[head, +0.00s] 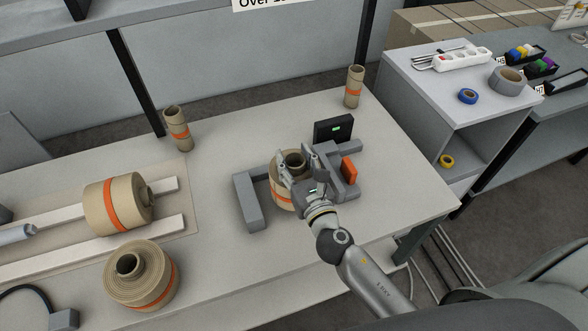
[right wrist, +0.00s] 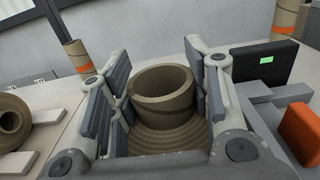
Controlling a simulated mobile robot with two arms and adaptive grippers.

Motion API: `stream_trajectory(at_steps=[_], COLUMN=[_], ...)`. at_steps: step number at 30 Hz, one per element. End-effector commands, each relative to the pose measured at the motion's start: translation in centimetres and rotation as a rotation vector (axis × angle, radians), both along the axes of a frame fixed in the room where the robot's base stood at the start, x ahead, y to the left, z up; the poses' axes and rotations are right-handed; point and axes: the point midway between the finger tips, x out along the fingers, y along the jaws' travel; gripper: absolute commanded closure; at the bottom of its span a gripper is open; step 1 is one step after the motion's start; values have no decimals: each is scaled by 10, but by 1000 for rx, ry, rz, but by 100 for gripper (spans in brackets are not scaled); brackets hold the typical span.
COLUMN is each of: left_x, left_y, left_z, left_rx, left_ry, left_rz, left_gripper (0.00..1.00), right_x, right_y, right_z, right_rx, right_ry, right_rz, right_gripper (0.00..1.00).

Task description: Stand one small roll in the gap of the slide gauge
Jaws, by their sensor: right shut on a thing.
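A small tan roll with an orange band (head: 281,196) stands upright between the grey arms of the slide gauge (head: 249,203). My right gripper (head: 297,166) is shut on its raised core tube, which shows between the finger pads in the right wrist view (right wrist: 163,92). The gauge's black display box (head: 333,129) has a lit green screen, and an orange block (head: 349,170) sits on its right side. The gripper hides part of the roll and the gauge's right arm. I cannot tell whether the roll touches the table or the arms. My left gripper is out of view.
Another roll (head: 140,278) stands upright at the front left. A roll on its side (head: 112,207) lies by white rails (head: 164,185). Two tall tubes (head: 177,130) (head: 354,88) stand at the back. The table's right front is clear.

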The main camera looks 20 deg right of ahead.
Motion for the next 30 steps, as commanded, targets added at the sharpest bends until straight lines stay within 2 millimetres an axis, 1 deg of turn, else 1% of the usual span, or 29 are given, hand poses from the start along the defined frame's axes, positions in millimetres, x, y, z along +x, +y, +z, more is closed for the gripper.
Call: stream_trajectory(at_steps=[1, 3, 6, 9, 17, 20, 21, 26, 30], left_x=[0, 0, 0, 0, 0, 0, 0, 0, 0], left_y=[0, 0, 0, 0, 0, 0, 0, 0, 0], left_z=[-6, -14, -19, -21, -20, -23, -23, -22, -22], left_rx=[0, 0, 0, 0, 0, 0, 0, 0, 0], left_ry=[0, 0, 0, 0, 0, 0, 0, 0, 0], left_rz=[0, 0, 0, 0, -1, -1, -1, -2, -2], left_gripper=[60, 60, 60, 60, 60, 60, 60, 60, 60], right_x=[4, 3, 3, 3, 3, 3, 2, 2, 2], right_y=[1, 1, 1, 1, 1, 1, 1, 1, 1], right_z=[-8, -20, -29, -32, -31, -34, -37, -36, -36], right_rx=[2, 2, 1, 1, 1, 1, 0, 1, 1], right_ry=[-3, -1, -2, -3, -3, -3, 1, 2, 2], right_rz=[-1, -1, -1, 0, 0, 0, 0, 0, 0], right_gripper=[100, 100, 100, 100, 100, 100, 53, 33, 33])
